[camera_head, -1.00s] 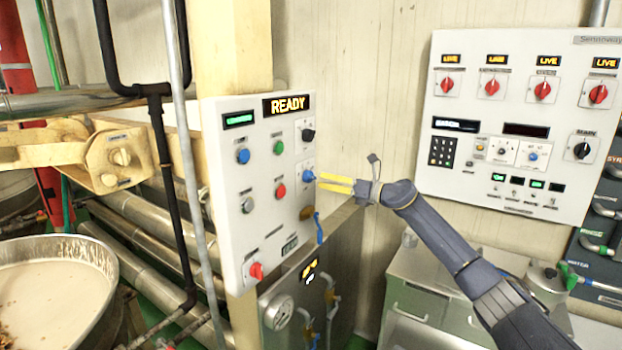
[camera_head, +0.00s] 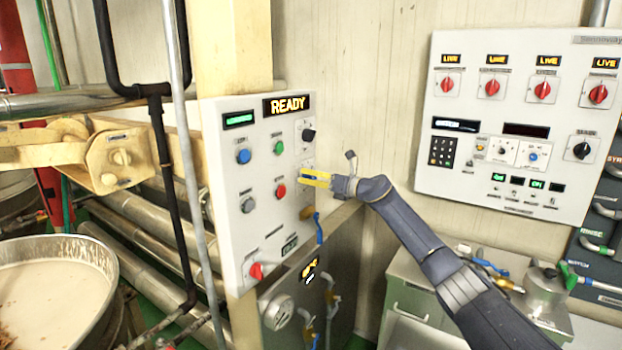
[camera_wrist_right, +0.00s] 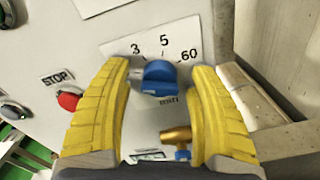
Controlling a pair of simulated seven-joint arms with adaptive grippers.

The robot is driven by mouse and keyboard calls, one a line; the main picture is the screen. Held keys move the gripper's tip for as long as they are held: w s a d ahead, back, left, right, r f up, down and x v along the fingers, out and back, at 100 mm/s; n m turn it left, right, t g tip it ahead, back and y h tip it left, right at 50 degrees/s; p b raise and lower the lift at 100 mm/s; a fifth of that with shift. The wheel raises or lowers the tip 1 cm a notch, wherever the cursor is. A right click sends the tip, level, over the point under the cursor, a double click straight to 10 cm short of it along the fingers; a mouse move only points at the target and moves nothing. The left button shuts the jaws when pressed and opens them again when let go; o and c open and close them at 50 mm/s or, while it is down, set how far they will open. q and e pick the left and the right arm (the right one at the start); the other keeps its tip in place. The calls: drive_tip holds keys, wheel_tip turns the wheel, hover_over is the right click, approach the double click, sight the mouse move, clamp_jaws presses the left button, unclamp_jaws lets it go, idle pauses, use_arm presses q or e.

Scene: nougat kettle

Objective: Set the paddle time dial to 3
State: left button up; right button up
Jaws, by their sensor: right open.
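The blue paddle time dial (camera_wrist_right: 158,78) sits on a white scale plate marked 3, 5 and 60 in the right wrist view. Which number it points at I cannot tell. My right gripper (camera_wrist_right: 160,68) is open, with one yellow finger on each side of the dial; contact is not clear. In the head view, the right gripper (camera_head: 303,178) is at the right edge of the white control panel (camera_head: 225,165), and its fingers hide the dial. My left gripper is not in view.
The panel also carries a black knob (camera_head: 308,135), a red button (camera_head: 280,191) and a red switch (camera_head: 257,271). A brass part (camera_wrist_right: 176,136) is just below the dial. A pan of pale mix (camera_head: 45,300) stands at lower left. A second panel (camera_head: 470,205) hangs at right.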

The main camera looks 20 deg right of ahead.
clamp_jaws()
idle(0.4)
drive_tip(key=m, duration=0.4)
drive_tip(key=shift+m, duration=2.5)
unclamp_jaws()
